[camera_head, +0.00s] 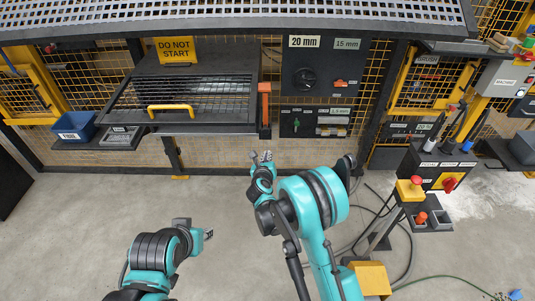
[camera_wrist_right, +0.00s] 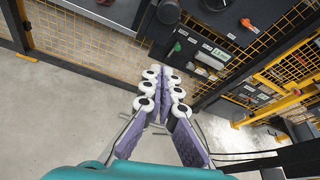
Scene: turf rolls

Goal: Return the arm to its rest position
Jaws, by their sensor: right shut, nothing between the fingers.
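My right arm, teal and black, reaches up the middle of the head view. Its gripper (camera_head: 264,157) is in front of the machine's lower edge, just below an orange upright handle (camera_head: 265,100), and appears apart from it. In the right wrist view the right gripper's (camera_wrist_right: 162,82) padded fingers are closed together with nothing between them, over bare floor and the foot of the fence. My left arm is low at the left of the head view. Its gripper (camera_head: 207,234) points right over the floor; its fingers are too small to read.
A machine with a slatted guard and yellow handle (camera_head: 170,108) carries a "DO NOT START" sign (camera_head: 176,50). A dial panel (camera_head: 320,75) is right of it. A blue bin (camera_head: 75,126) sits left. A pedestal with a red button (camera_head: 416,181) and cables stands right. Floor (camera_head: 80,230) is clear.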

